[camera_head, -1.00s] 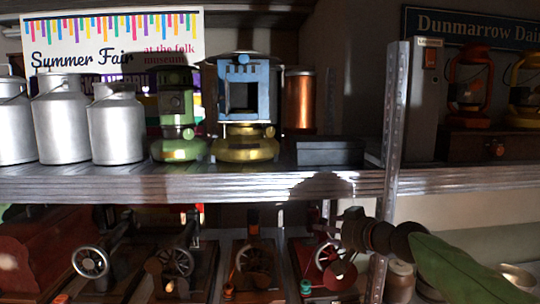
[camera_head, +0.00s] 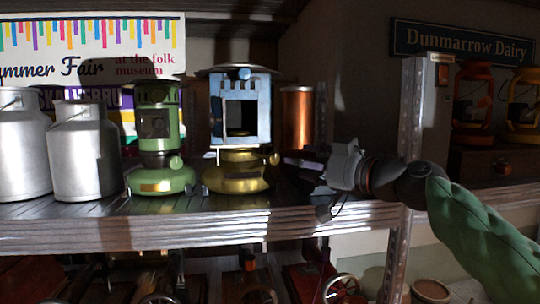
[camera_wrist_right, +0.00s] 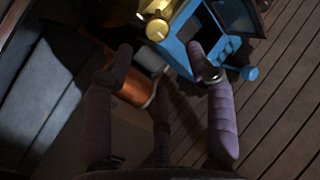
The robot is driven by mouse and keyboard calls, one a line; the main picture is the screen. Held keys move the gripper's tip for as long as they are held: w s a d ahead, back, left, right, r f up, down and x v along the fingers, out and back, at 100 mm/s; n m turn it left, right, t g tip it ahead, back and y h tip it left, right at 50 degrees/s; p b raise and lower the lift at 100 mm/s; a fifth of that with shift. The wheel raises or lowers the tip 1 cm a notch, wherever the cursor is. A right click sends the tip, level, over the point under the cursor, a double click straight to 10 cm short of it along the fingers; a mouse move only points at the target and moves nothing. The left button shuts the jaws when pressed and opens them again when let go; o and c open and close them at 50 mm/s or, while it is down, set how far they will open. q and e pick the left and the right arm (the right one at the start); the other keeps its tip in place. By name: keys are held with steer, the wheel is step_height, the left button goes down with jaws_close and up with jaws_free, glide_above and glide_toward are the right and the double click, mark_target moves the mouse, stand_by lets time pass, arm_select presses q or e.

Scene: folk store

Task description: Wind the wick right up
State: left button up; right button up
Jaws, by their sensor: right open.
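A blue heater (camera_head: 241,90) with a brass tank (camera_head: 237,172) stands on the shelf. A small brass knob (camera_head: 273,158) sticks out at its right side. In the right wrist view the blue heater (camera_wrist_right: 208,30) lies at the top, with a round brass knob (camera_wrist_right: 157,28) just beyond the fingertips. My right gripper (camera_head: 303,168) is to the right of the heater at tank height, pointing left. In the wrist view its fingers (camera_wrist_right: 163,68) are spread, with nothing held between them. My left gripper is out of view.
A green heater (camera_head: 160,140) stands left of the blue one, with milk cans (camera_head: 82,150) farther left. A copper cylinder (camera_head: 297,117) is behind, right of the blue heater. A metal shelf post (camera_head: 411,110) stands close to my right arm.

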mark_target(276, 157)
steer(key=p+x, duration=0.2)
steer(key=x, duration=0.7)
steer(key=shift+w+a+f+p, duration=0.1)
steer(key=shift+w+a+p, duration=0.2)
steer(key=shift+p, duration=0.1)
steer(key=shift+s+d, duration=0.1)
steer(key=shift+d, duration=0.05)
jaws_close()
